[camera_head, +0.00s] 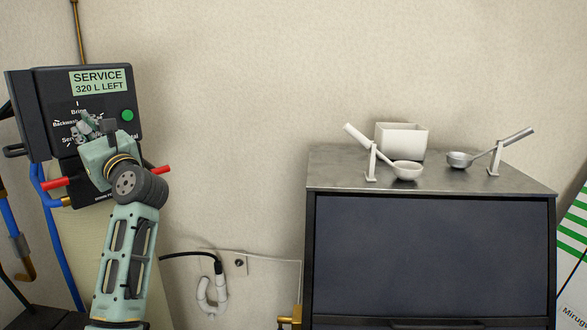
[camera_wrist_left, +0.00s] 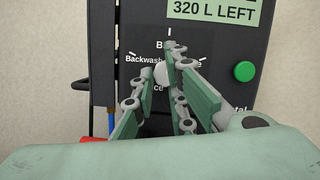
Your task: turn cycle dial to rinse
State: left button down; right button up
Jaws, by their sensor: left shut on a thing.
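The black control head (camera_head: 122,90) is at the left in the head view, with a green label reading "SERVICE 320 L LEFT". The cycle dial (camera_wrist_left: 163,77) shows as a pale knob between my left fingers in the left wrist view. Words ring it; "Backwash" is readable at its left and others are partly covered. My left gripper (camera_head: 90,127) is at the dial, shut on it. In the left wrist view its green-padded fingers (camera_wrist_left: 158,90) flank the knob. The gripper hides most of the dial in the head view, and the dial's pointing direction cannot be told. My right gripper is not in view.
A green button (camera_head: 127,115) sits right of the dial. A dark-fronted ice maker (camera_head: 430,255) stands right, with two scoops (camera_head: 407,170) (camera_head: 459,159) and a white bin (camera_head: 401,140) on top.

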pick_arm(q)
jog(key=shift+w+d+r+m+t+h+p, duration=0.15)
jog(key=shift+m+t+h+p, duration=0.15)
jog(key=shift+m+p, duration=0.4)
jog(key=shift+s+d+r+m+t+h+p, duration=0.1)
jog(key=shift+m+t+h+p, duration=0.15)
jog(key=shift+m+p, duration=0.4)
jog(key=shift+r+m+t+h+p, duration=0.1)
jog(key=shift+m+t+h+p, duration=0.4)
jog(key=shift+m+p, duration=1.95)
jog(key=shift+n+p, duration=0.5)
jog(key=shift+p, duration=0.2)
jog(key=shift+a+m+t+h+p, duration=0.1)
jog(key=shift+m+t+h+p, duration=0.35)
jog(key=shift+m+p, duration=1.1)
jog(key=shift+p, duration=0.4)
jog(key=shift+m, duration=0.35)
jog(key=shift+h, duration=0.3)
